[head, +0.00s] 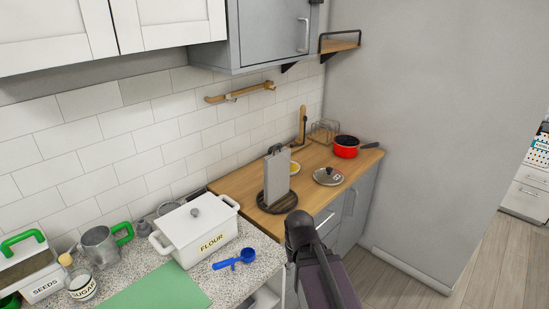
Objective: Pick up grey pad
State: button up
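I cannot make out the fingers or anything held.
A red pan (346,146), a glass lid (328,176) and a yellowish dish (294,168) are on the wooden counter (240,190). A white flour container (196,232), blue scoop (234,260) and green board (156,291) are on the speckled counter. Floor is clear at right.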

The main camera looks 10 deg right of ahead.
aim_at(276, 166)
jog(key=u, duration=0.05)
jog(key=k, duration=1.35)
jog(key=u, duration=0.45)
jog(key=i, duration=1.85)
jog(key=z, duration=0.4)
